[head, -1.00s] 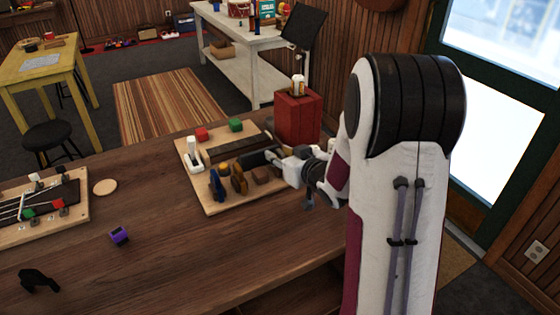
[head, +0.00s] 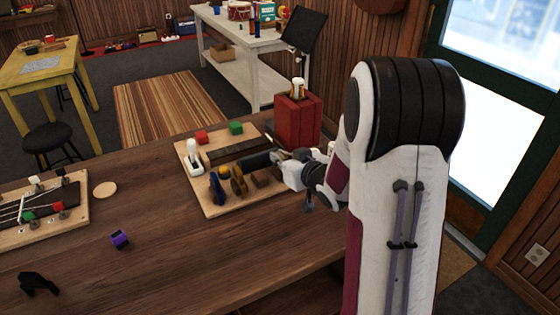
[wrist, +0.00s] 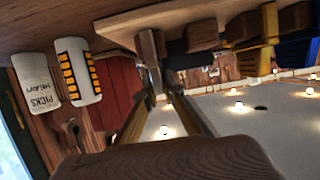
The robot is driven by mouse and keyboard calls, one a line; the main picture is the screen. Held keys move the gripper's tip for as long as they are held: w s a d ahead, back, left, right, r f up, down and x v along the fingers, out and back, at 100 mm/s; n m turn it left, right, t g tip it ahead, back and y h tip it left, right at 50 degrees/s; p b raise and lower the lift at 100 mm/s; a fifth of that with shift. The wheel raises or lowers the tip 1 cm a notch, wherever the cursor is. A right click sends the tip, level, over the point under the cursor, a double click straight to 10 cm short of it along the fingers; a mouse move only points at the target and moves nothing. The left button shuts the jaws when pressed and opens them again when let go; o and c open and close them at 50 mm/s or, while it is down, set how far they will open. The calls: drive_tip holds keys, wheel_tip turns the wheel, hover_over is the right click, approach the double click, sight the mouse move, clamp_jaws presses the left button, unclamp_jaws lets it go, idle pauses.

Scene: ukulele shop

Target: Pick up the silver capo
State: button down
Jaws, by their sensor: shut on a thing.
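My gripper (head: 262,160) is low over the pale wooden board (head: 222,207), on its right side, with its tip pointing left. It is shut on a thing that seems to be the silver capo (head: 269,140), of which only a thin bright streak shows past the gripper. Whether the capo still touches the board cannot be told.
A red box (head: 298,120) stands behind.

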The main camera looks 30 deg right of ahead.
sight(280, 154)
drive_tip(key=shift+r, duration=0.15)
drive_tip(key=shift+r, duration=4.9)
